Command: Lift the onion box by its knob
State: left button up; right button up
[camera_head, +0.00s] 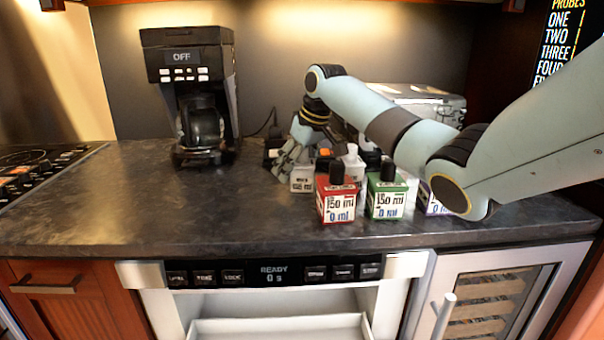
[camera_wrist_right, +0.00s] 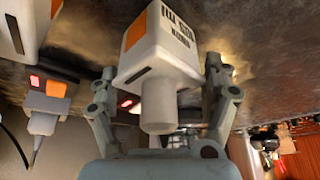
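My right gripper (camera_head: 292,156) reaches down at the back left of a group of small labelled boxes on the dark counter. In the right wrist view, the right gripper (camera_wrist_right: 161,80) has its fingers apart, one on each side of a white box with a pale knob (camera_wrist_right: 158,104). Gaps show between the fingers and the knob. This box has an orange patch and dark print that I cannot read surely, so I cannot tell whether it is the onion box. In the head view a white box (camera_head: 302,180) stands by the fingers. My left gripper is not in view.
A red box (camera_head: 337,203) and a green box (camera_head: 386,200) with dark knobs stand in front, with a purple-marked box (camera_head: 432,206) beside them. A coffee maker (camera_head: 190,95) stands back left. The counter's left middle is clear. An open drawer (camera_head: 280,328) is below.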

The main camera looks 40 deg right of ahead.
jog(key=c, duration=1.1)
jog(key=shift+o, duration=0.2)
jog(key=shift+s, duration=0.1)
